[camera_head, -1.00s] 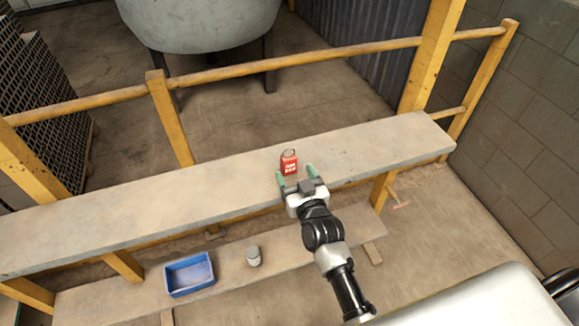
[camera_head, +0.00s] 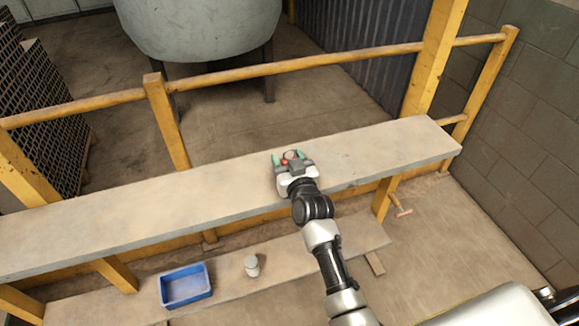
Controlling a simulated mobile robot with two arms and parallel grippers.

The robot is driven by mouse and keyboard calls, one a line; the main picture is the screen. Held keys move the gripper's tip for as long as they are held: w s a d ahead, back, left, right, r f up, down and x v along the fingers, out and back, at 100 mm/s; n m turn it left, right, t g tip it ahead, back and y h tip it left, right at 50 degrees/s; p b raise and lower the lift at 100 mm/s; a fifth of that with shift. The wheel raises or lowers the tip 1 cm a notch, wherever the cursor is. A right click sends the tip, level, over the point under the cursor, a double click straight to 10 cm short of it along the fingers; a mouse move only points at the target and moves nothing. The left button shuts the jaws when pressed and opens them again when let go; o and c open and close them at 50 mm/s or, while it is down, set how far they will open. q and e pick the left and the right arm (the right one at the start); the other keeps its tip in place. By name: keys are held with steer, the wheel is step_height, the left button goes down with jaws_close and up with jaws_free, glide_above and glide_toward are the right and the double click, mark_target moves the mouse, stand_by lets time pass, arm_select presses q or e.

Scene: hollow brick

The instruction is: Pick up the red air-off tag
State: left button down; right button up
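The red air-off tag (camera_head: 285,162) lies on the upper plank shelf (camera_head: 150,208). Only a small red part and its dark ring (camera_head: 291,154) show, as my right gripper covers the rest. My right gripper (camera_head: 288,158) is over the tag, with its green-tipped fingers spread apart, one on each side of it. I cannot tell whether the fingers touch the tag. My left gripper is not in view.
A blue tray (camera_head: 186,285) and a small grey-white jar (camera_head: 252,265) stand on the lower plank (camera_head: 225,270). A yellow railing (camera_head: 290,69) runs behind the upper shelf. The upper shelf is clear on both sides of the gripper.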

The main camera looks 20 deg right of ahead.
steer(key=c, duration=0.6)
steer(key=shift+o, duration=0.2)
